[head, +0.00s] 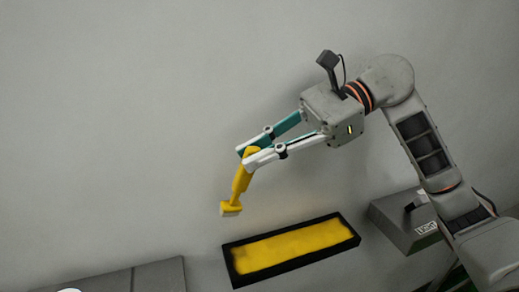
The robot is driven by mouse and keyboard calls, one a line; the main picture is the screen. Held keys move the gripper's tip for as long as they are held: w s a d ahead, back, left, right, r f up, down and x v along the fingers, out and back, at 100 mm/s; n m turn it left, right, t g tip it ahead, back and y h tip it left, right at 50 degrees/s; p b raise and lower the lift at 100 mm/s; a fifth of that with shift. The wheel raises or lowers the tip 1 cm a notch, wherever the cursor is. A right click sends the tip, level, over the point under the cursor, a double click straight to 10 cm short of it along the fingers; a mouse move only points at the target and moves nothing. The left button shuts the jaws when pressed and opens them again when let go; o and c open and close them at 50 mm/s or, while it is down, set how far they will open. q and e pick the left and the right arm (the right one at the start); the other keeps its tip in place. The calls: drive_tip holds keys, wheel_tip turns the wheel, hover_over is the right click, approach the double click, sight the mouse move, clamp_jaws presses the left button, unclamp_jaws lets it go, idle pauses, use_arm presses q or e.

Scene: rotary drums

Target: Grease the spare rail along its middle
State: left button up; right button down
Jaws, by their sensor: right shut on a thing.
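My right gripper (246,158) is shut on a yellow tool (241,183). The tool hangs down from the fingers at a slight tilt, with a wider foot and a pale tip at its lower end. The tip is in the air, to the upper left of a long black tray (293,265) holding a yellow layer, which looks like grease. The tool and the tray appear apart. I cannot pick out the spare rail for certain in this view. My left gripper is not in view.
A grey box (398,218) with a dark handle and a label stands right of the tray, close to my right arm. Grey flat blocks (158,276) lie at the lower left. A plain grey wall fills the back. The space between blocks and tray looks clear.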

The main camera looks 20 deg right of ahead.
sight(241, 184)
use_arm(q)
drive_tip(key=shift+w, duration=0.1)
use_arm(e)
drive_tip(key=shift+a, duration=0.1)
drive_tip(key=shift+f, duration=0.25)
drive_tip(key=shift+f+b, duration=0.6)
drive_tip(key=shift+f, duration=0.15)
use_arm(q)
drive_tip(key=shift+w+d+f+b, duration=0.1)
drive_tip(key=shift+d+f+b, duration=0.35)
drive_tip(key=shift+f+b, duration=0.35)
use_arm(e)
wheel_tip(241, 184, down, 3)
drive_tip(key=shift+r, duration=0.1)
